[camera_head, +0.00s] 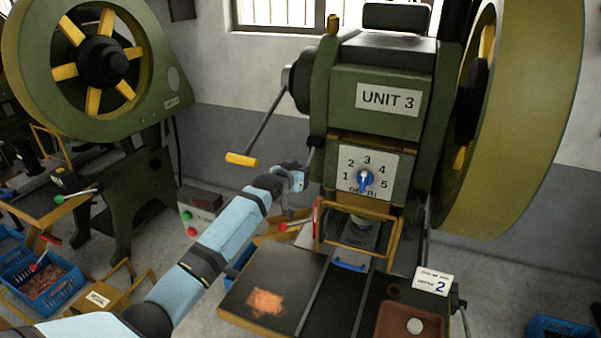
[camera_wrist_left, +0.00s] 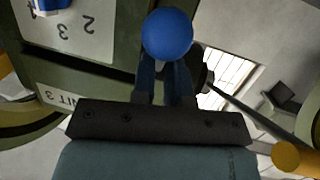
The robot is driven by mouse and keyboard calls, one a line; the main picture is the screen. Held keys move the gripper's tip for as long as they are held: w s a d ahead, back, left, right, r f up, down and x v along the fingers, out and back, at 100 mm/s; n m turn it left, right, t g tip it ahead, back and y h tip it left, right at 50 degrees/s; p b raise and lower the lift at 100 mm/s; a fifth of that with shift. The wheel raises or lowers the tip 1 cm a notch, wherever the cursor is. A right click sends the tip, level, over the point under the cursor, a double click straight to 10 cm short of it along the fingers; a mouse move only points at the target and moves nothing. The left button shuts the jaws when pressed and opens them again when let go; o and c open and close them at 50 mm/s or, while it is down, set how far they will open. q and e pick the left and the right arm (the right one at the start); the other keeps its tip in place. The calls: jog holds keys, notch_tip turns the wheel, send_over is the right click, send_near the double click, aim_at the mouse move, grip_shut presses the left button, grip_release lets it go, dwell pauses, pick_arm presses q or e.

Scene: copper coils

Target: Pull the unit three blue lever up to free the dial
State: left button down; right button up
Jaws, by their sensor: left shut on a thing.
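The Unit 3 press (camera_head: 385,98) stands in the centre of the head view. Its dial (camera_head: 366,180) is a blue knob on a white plate numbered 1 to 5, and the blue knob also shows at the top left of the wrist view (camera_wrist_left: 50,5). My left gripper (camera_head: 296,177) is at the press's left side, left of the dial plate. In the left wrist view the round blue lever knob (camera_wrist_left: 167,35) sits between my two fingers, which are shut on it. The lever's shaft is hidden there. My right gripper is not in view.
A long lever with a yellow grip (camera_head: 242,159) hangs just above my left arm. A red-handled lever (camera_head: 297,226) is below it. The press table (camera_head: 240,290) carries copper scraps (camera_head: 265,301) and a brown tray (camera_head: 392,318). A large flywheel (camera_head: 530,120) stands right.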

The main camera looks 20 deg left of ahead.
pick_arm(q)
jog(key=shift+s+d+f, duration=0.1)
jog(key=shift+d+f, duration=0.1)
jog(key=shift+f, duration=0.25)
jog(key=shift+s+d+f, duration=0.1)
jog(key=shift+d+f, duration=0.05)
jog(key=shift+f, duration=0.25)
jog(key=c, duration=1.3)
grip_release()
jog(key=o, duration=0.6)
jog(key=shift+w+d+r, duration=0.1)
jog(key=shift+w+d, duration=0.05)
jog(key=shift+o, duration=0.2)
jog(key=shift+a+r, duration=0.3)
jog(key=shift+a, duration=0.05)
jog(key=b+v, duration=0.1)
jog(key=v, duration=1.3)
jog(key=shift+b, duration=0.3)
jog(key=shift+c, duration=0.2)
